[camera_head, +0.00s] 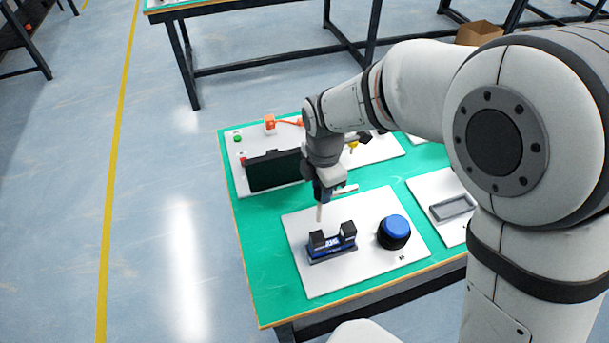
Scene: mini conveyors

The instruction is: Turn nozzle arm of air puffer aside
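My gripper (320,208) points down above the front white board, just behind a small black and blue block device. Its light, narrow fingertips look close together, but at this size I cannot tell whether they are apart or shut. Nothing is clearly held. The right end of the orange arm is hidden behind my wrist. My gripper is well in front of it, not touching it.
The black and blue device (332,243) and a blue-topped round button (393,231) sit on the front white board (322,283). A grey tray (452,208) lies at right. A green button (237,138) is at the back left. The green table's (262,275) left strip is clear.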

